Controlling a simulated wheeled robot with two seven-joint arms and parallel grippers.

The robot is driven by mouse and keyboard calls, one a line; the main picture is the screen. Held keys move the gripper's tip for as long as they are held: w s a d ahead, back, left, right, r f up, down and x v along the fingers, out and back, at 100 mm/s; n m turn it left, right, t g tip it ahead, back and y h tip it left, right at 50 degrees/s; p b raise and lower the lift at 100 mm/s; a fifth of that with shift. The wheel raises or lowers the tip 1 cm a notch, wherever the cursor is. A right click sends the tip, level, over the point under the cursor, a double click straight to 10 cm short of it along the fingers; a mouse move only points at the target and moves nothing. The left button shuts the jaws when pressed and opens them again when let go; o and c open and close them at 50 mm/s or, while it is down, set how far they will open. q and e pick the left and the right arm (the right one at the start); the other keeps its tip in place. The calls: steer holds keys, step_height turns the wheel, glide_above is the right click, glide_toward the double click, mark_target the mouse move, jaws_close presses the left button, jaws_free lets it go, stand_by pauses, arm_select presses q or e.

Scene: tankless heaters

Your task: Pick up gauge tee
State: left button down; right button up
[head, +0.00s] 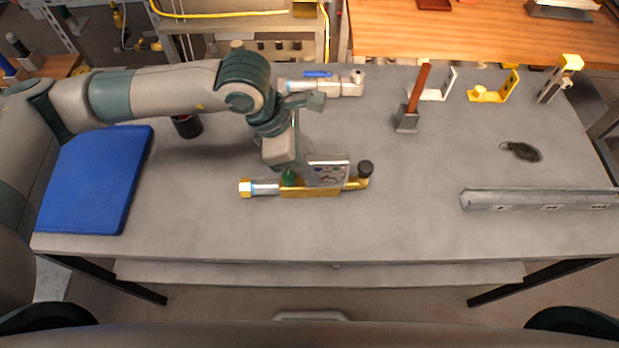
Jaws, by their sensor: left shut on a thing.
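The gauge tee appears to be the long brass piece (310,193) on the grey workbench, in the middle of the head view. It has a hex end and silver collar at its left, a green part near the left, and a black round cap at its right end. My left gripper (312,180) is over its middle from above and is shut on it. The fingers partly hide the brass body. I cannot tell whether it touches the bench. My right gripper is not in view.
A blue mat (95,180) lies at the left, with a dark cylinder (187,126) near it. A silver fitting (338,86) lies behind my arm. A red-handled tool (414,95), brackets (495,92) and a grey rail (535,200) are to the right. The front centre is clear.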

arm_select(q)
steer(key=shift+w+r, duration=0.1)
steer(key=shift+r, duration=0.1)
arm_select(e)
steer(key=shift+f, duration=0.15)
